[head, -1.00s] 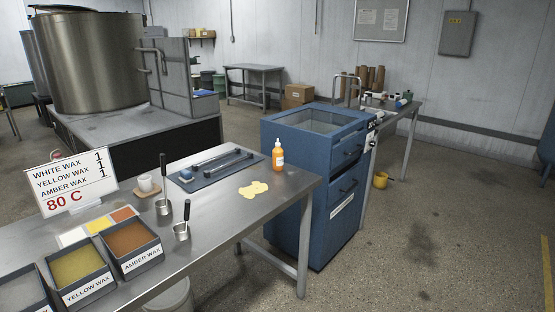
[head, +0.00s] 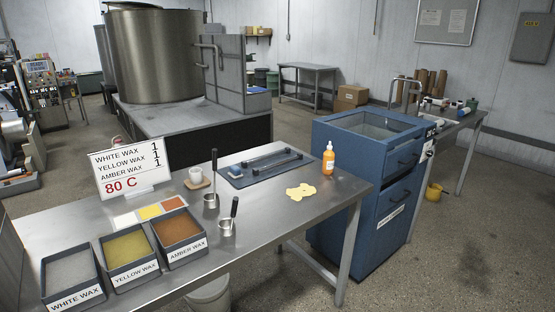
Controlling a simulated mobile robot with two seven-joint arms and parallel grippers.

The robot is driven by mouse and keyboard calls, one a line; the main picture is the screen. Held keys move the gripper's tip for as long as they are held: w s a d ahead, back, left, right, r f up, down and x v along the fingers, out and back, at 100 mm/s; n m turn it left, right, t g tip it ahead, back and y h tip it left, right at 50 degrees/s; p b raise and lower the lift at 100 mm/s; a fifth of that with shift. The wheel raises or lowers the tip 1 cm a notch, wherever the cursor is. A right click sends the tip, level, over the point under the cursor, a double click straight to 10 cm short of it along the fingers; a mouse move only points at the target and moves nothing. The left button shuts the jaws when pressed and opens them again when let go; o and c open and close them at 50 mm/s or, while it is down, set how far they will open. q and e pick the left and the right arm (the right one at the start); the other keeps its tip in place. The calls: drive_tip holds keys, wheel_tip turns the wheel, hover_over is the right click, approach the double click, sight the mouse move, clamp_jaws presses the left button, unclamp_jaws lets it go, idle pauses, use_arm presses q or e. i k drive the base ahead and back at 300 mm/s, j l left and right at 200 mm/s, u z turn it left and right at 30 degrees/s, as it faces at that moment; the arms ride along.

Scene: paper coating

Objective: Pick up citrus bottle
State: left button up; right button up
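The citrus bottle, as I take it, is an orange bottle (head: 328,161) with a white cap. It stands upright near the far right corner of the steel table (head: 262,221), behind a yellow spill-like patch (head: 302,191). Its label is too small to read. Neither of my grippers is in the head view, and nothing touches the bottle.
A blue mat (head: 240,181) with dark bars lies left of the bottle. Wax bins (head: 127,284), two metal ladles (head: 226,226), a white cup (head: 196,175) and a sign (head: 131,165) occupy the table's left part. A blue cabinet (head: 345,133) stands at its right end.

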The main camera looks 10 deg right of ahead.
sight(328, 157)
drive_tip(key=i+l+u, duration=0.15)
drive_tip(key=l+u, duration=0.25)
drive_tip(key=i+l+u, duration=0.1)
drive_tip(key=l+u, duration=0.6)
drive_tip(key=l, duration=0.6)
drive_tip(key=l+u, duration=0.15)
drive_tip(key=l, duration=1.75)
drive_tip(key=i, duration=0.05)
